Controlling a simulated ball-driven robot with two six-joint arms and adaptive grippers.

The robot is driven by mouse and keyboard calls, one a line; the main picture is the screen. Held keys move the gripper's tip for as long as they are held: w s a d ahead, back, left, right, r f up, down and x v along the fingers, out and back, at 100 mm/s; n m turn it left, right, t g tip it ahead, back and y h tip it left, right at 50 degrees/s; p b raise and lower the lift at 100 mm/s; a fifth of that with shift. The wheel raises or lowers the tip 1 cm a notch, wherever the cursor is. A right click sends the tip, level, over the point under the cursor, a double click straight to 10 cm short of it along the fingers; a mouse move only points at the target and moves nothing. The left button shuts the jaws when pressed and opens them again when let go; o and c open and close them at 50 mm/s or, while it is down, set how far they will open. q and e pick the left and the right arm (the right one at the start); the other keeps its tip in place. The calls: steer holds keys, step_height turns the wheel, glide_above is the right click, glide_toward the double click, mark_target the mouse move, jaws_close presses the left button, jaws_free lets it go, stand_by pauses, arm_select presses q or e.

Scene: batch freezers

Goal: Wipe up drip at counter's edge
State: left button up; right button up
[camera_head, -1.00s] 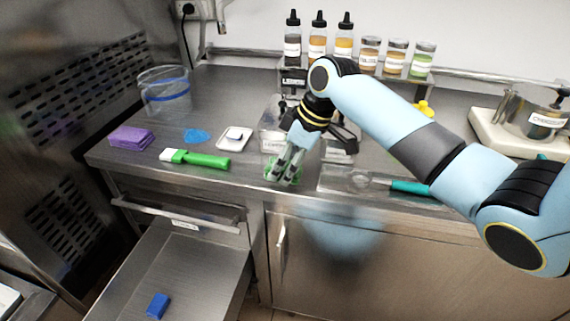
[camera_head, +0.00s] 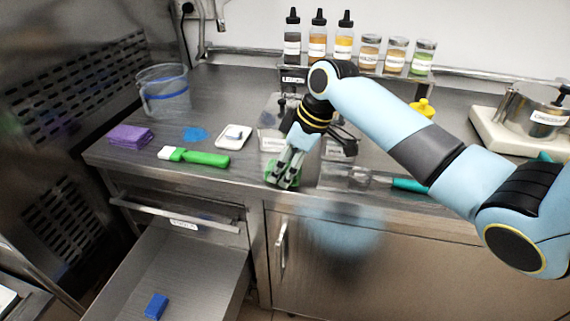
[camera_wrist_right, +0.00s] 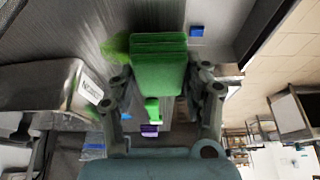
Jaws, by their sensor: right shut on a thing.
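My right gripper (camera_head: 287,170) is at the counter's front edge, pointing down. It is shut on a folded green cloth (camera_wrist_right: 158,65), which also shows under the fingers in the head view (camera_head: 276,181). In the right wrist view, a green smear (camera_wrist_right: 116,46) lies on the steel counter (camera_wrist_right: 95,25), right beside the cloth. It looks like the drip; part of it may be hidden under the cloth. My left gripper is not in view.
A green-handled scraper (camera_head: 205,159), purple cloths (camera_head: 130,136), a blue patch (camera_head: 196,135) and a small white tray (camera_head: 233,137) lie left of the gripper. A teal-handled tool (camera_head: 408,185) lies right. An open drawer (camera_head: 190,262) holds a blue block (camera_head: 156,306).

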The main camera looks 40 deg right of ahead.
steer(key=shift+f+b, duration=0.35)
steer(key=shift+f, duration=0.45)
